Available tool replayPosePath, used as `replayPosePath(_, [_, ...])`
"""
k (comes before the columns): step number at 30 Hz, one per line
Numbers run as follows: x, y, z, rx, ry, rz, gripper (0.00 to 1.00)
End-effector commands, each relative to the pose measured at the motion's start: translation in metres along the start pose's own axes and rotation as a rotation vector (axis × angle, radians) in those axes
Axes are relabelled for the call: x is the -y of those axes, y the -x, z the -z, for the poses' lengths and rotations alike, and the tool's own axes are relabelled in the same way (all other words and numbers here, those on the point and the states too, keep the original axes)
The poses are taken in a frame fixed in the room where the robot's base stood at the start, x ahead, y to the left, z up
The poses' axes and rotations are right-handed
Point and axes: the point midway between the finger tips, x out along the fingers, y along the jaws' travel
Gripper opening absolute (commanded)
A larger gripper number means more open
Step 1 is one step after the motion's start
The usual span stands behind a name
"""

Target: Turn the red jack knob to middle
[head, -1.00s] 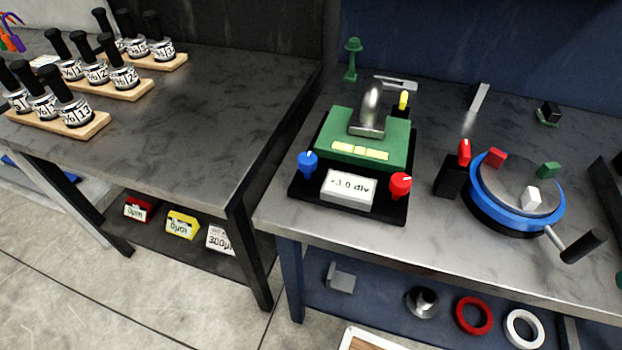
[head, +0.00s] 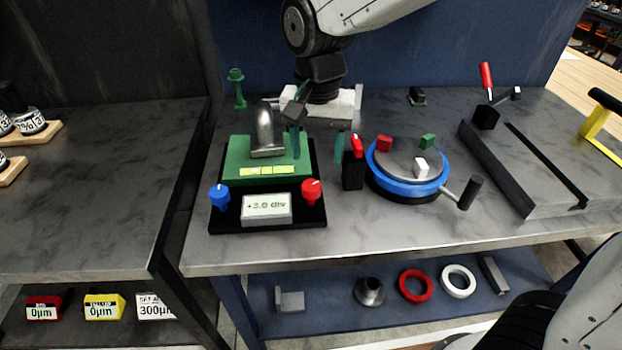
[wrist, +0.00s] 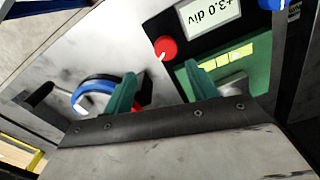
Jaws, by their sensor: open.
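The red jack knob (head: 311,191) stands on the front right corner of the black base of the tilting positioner (head: 262,160), with a white mark on its top. It also shows in the wrist view (wrist: 165,48), ahead of and between the fingers. A display (head: 266,207) beside it reads +3.0 div. The blue knob (head: 219,195) is at the base's front left. My gripper (head: 318,145) is open and empty, above and behind the red knob, apart from it. Its green fingers show in the wrist view (wrist: 160,88).
A blue-rimmed round table (head: 409,180) with small blocks and a crank handle (head: 469,192) stands right of the positioner. A black block with a red lever (head: 357,147) stands between them. A grey slotted rail (head: 540,170) lies further right. The bench front is clear.

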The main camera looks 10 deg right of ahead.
Motion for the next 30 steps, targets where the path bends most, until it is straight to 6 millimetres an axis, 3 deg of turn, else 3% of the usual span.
replayPosePath(4, [0.011, -0.011, 0.001, 0.003, -0.010, -0.003, 0.57])
replayPosePath(18, [0.010, -0.077, 0.000, 0.004, -0.010, -0.004, 0.57])
replayPosePath(29, [0.011, -0.083, 0.001, 0.002, -0.010, -0.002, 0.57])
replayPosePath(30, [0.011, -0.083, 0.001, 0.002, -0.010, -0.002, 0.49])
